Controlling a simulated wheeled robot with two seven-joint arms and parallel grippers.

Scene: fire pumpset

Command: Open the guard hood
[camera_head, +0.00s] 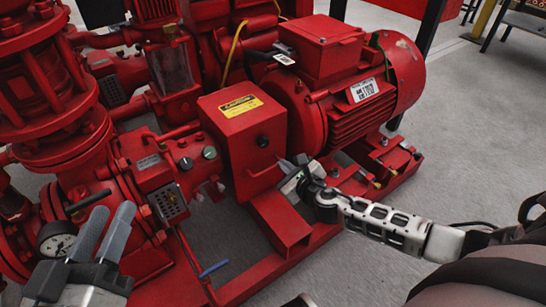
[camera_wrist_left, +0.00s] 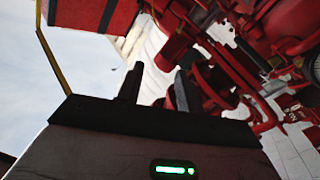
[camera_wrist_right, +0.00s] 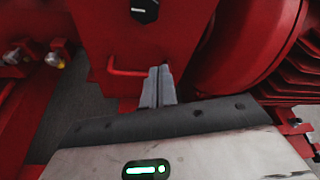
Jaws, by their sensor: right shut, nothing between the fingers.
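The guard hood (camera_head: 228,140) is a red box with a yellow warning label and a black knob (camera_head: 262,141), standing between the pump and the motor. It is down over the coupling area. In the right wrist view the hood's face (camera_wrist_right: 105,30) shows the knob (camera_wrist_right: 145,10) and a thin red bar handle (camera_wrist_right: 125,72) low down. My right gripper (camera_head: 287,163) is at the hood's lower right; its shut fingers (camera_wrist_right: 158,72) are at the handle's right end, with nothing between them. Whether they touch it is unclear. My left gripper (camera_head: 108,222) is open and empty, in front of the pump.
The red motor (camera_head: 350,80) stands right of the hood, the pump and flanged pipes (camera_head: 50,90) left. A pressure gauge (camera_head: 57,240) is beside my left gripper. The red base frame (camera_head: 285,235) runs below the hood. The grey floor (camera_head: 470,130) is clear at right.

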